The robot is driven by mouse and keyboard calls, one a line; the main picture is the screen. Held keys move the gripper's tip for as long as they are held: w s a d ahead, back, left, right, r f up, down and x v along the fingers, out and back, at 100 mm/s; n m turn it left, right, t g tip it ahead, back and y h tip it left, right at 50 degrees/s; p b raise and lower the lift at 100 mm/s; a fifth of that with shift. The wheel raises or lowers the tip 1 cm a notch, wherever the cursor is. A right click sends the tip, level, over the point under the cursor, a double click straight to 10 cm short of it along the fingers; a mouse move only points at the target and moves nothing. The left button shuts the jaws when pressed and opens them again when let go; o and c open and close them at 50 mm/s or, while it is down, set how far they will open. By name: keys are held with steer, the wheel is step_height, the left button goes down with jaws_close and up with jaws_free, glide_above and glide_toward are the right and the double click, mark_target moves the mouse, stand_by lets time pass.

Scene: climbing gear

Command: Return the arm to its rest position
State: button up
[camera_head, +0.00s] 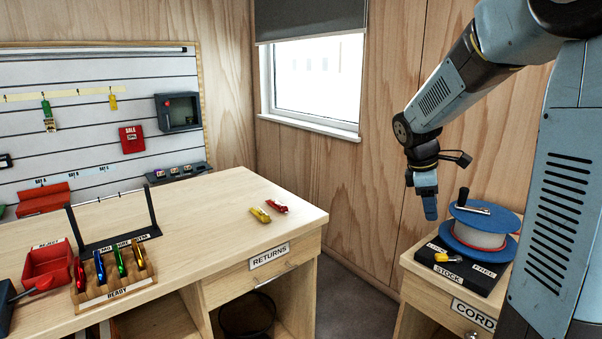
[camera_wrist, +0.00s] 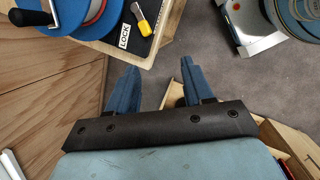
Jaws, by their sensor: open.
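My arm reaches in from the right in the head view, bent at the elbow with the hand hanging down. My gripper (camera_head: 428,202) points downward to the left of the cord spool and above the floor gap between the two counters. In the wrist view my gripper (camera_wrist: 157,80) shows two blue fingers spread apart with nothing between them. It is open and empty and touches nothing that I can see.
A blue-flanged spool (camera_head: 480,230) with a crank stands on a black board (camera_head: 465,265) on the cord cabinet. The wooden counter (camera_head: 220,205) holds yellow and red pieces (camera_head: 260,214), a rack (camera_head: 112,272) and a red bin (camera_head: 47,265). Floor (camera_head: 350,290) between them is clear.

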steer(key=s+a+r+m+t+y, duration=0.1)
steer(key=s+a+r+m, duration=0.1)
steer(key=s, duration=0.5)
steer(key=s+a+r+m+t+y, duration=0.1)
steer(key=s+a+r+m+t, duration=0.1)
steer(key=s+a+m, duration=0.2)
steer(key=s+a+r+m+t+y, duration=0.1)
steer(key=s+a+r+m+t, duration=0.1)
steer(key=s+m, duration=0.5)
steer(key=shift+s+a+r+y, duration=0.5)
steer(key=shift+s+a, duration=0.3)
steer(key=shift+s, duration=1.75)
